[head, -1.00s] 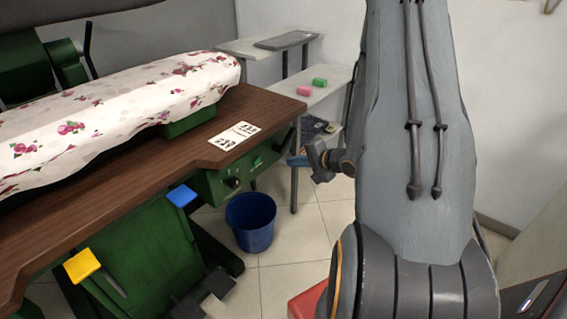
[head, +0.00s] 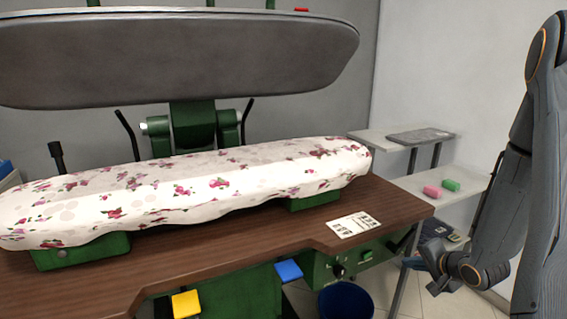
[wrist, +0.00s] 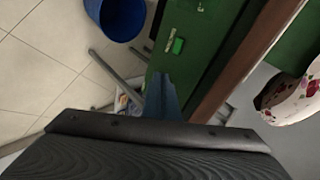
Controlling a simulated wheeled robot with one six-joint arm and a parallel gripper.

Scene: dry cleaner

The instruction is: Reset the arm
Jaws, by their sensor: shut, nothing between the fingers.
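My arm (head: 545,170) stands folded at the right edge of the head view. Its dark wrist end (head: 462,270) hangs low beside the right end of the press table. In the wrist view my gripper (wrist: 163,97) points away from the camera, its narrow fingers together with nothing seen between them. Beyond it lie the green panel (wrist: 185,50) of the press table and the tiled floor. I cannot make out the fingertips clearly in the head view.
A brown press table (head: 230,265) carries a flower-patterned padded board (head: 190,190) under a raised grey press head (head: 180,60). A blue bucket (head: 345,302) stands on the floor. Shelves (head: 455,182) with pink and green blocks stand behind the wrist.

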